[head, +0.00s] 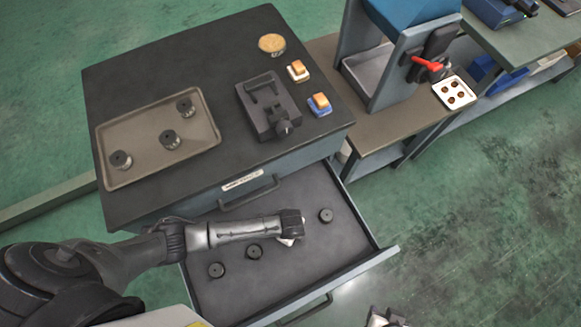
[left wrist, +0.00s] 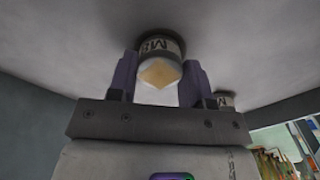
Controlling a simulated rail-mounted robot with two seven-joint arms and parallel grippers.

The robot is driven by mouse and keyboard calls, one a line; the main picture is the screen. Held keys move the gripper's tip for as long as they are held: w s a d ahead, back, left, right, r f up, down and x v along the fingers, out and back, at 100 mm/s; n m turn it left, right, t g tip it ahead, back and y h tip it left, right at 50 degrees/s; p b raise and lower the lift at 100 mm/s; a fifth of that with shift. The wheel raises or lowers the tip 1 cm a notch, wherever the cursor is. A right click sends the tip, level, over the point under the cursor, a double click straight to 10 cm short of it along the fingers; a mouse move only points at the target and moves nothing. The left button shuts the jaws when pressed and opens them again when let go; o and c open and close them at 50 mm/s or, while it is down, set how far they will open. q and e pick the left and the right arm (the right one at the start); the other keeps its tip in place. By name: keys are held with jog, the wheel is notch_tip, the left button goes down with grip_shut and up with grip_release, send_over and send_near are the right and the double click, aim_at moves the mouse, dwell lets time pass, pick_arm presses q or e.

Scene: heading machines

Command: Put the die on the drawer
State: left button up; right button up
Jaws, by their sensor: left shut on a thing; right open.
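The grey drawer (head: 300,268) is pulled open under the dark cabinet top. My left arm reaches into it from the left, and my left gripper (head: 290,238) is low over the drawer floor. In the left wrist view, its fingers are shut on a round metal die (left wrist: 160,45) with a dark lettered band, at the drawer floor or very close to it. In the head view the gripper mostly hides this die. My right gripper (head: 385,319) is open at the bottom edge, partly cut off.
A tray (head: 150,175) with three dies lies on the cabinet top (head: 170,75). The drawer's front wall (head: 340,282) bounds the space.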

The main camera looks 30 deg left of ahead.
pick_arm(q)
jog(key=o, duration=1.2)
jog(key=shift+c, duration=0.2)
jog(key=shift+r, duration=0.1)
